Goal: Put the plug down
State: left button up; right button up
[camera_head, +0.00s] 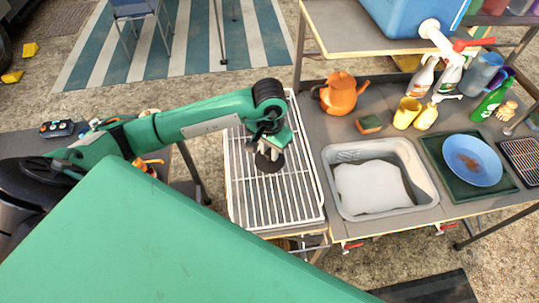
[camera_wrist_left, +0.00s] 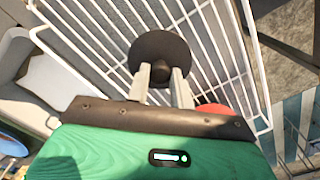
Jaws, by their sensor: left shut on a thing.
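The plug (camera_head: 268,162) is a flat black disc with a small knob on top. My left gripper (camera_head: 270,152) is shut on that knob and holds the disc below its fingertips. The plug is over the white wire drying rack (camera_head: 240,196), with the disc facing the wires. I cannot tell whether it touches them. In the left wrist view the plug (camera_wrist_left: 160,48) shows beyond the two grey fingers (camera_wrist_left: 160,80), with rack wires around it. My right gripper is not in view.
A grey sink basin (camera_head: 425,190) with whitish water stands right of the rack. The rack around the plug is bare.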

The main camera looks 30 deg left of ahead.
aim_at(270, 160)
pick_arm(q)
notch_tip(270, 160, down, 4)
jog(key=shift+f+p, duration=0.1)
jog(key=shift+p, duration=0.5)
jog(key=shift+f+b, duration=0.3)
jog(key=shift+f, duration=0.15)
jog(key=o, duration=1)
jog(key=shift+r, duration=0.15)
